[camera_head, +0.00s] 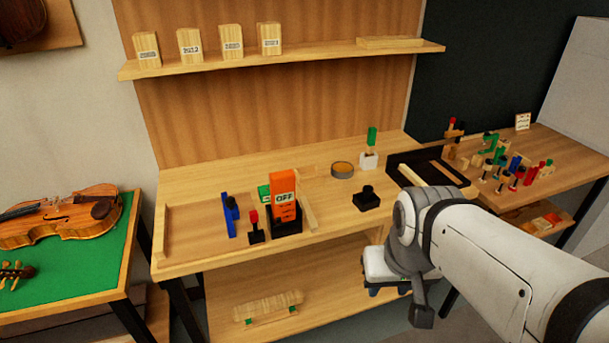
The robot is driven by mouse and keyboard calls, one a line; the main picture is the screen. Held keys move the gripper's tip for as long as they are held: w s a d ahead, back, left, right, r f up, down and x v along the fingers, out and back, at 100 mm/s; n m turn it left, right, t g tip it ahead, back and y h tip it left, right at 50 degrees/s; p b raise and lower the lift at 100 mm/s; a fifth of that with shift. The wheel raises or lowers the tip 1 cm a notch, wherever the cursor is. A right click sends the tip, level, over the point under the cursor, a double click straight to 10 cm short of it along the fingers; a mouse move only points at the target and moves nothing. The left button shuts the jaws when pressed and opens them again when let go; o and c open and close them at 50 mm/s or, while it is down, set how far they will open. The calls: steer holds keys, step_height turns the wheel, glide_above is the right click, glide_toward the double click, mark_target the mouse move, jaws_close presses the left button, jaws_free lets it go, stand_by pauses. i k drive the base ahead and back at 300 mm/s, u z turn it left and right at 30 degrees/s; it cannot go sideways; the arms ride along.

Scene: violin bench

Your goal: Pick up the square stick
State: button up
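Several pale wooden pieces could be the square stick; I cannot tell which is meant. One light stick (411,174) lies slanted at the black tray on the right of the bench. Another pale stick (307,214) lies just right of the orange "OFF" box. A thin strip (165,232) lies along the bench's left end. My gripper (388,285) is at the front right of the bench, low by its front edge, apart from these pieces. My arm's wrist hides part of it, and its fingers are too unclear to tell open from shut.
The wooden bench (190,263) also holds a black block (366,198), a round tin (342,170) and the orange box (283,194). A violin (62,216) lies on a green table at left. Clamps and small tools crowd the right table.

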mark_target(312, 223)
steer(key=i, duration=0.95)
steer(key=u, duration=0.05)
